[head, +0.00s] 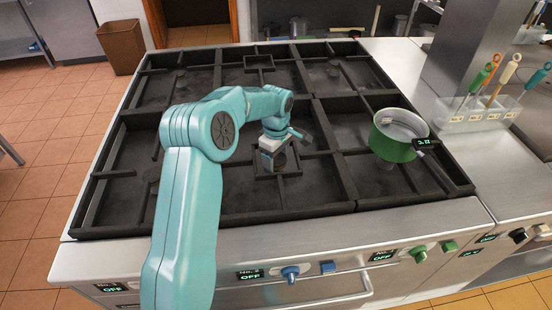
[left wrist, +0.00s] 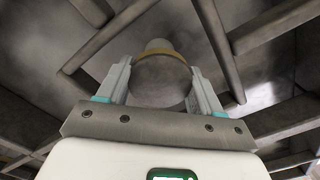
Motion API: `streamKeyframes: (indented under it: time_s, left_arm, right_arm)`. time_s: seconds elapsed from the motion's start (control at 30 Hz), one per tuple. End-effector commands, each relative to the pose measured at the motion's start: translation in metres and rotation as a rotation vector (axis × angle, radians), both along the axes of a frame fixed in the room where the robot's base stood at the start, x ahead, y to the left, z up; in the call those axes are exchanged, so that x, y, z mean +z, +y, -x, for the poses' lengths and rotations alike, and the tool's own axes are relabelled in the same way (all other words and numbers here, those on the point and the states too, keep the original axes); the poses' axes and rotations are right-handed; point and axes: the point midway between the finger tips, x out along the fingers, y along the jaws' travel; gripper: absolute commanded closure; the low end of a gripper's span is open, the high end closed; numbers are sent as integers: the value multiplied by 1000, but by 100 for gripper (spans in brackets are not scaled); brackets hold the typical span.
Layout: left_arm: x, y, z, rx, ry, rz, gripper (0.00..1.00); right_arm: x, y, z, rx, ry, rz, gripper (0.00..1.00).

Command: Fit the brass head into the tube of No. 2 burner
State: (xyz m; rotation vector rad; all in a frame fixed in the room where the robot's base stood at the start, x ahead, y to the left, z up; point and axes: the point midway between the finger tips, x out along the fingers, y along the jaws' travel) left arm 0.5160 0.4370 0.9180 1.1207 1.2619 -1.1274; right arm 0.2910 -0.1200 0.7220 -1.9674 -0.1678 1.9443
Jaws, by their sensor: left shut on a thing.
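My left gripper (head: 275,158) is low over the front middle section of the grill. In the left wrist view its two fingers are shut on the round brass head (left wrist: 160,76), one finger on each side. The head shows a dull grey-brown face with a brass-coloured rim. A short pale round part (left wrist: 158,45) shows just beyond the rim; I cannot tell whether it belongs to the head or is the burner's tube. In the head view the gripper and grate bars largely hide the head and the tube. My right gripper is in neither view.
Dark grate bars (head: 340,172) surround the gripper on the stove. A green pan (head: 392,150) stands on the right-hand section. The No. 2 display (head: 250,274) reads OFF, beside a blue knob (head: 290,273). Utensils (head: 500,85) stand in a holder at far right.

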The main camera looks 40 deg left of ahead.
Motion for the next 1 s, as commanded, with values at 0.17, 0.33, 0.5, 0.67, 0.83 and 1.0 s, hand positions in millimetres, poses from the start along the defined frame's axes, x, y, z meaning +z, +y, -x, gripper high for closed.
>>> streamKeyframes:
  time_s: [0.17,0.33,0.5,0.67,0.83,1.0]
  left_arm:
    - [-5,0,0,0,-1,0,66]
    - [-10,0,0,0,-1,0,66]
    - [-14,0,0,0,-1,0,66]
    - [-18,0,0,0,-1,0,66]
    - [-17,0,0,0,-1,0,5]
    - [-17,0,0,0,-1,0,5]
  right_arm:
    - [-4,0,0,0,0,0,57]
    - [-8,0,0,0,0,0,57]
    - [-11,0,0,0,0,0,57]
    - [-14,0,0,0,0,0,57]
    - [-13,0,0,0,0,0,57]
    - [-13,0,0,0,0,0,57]
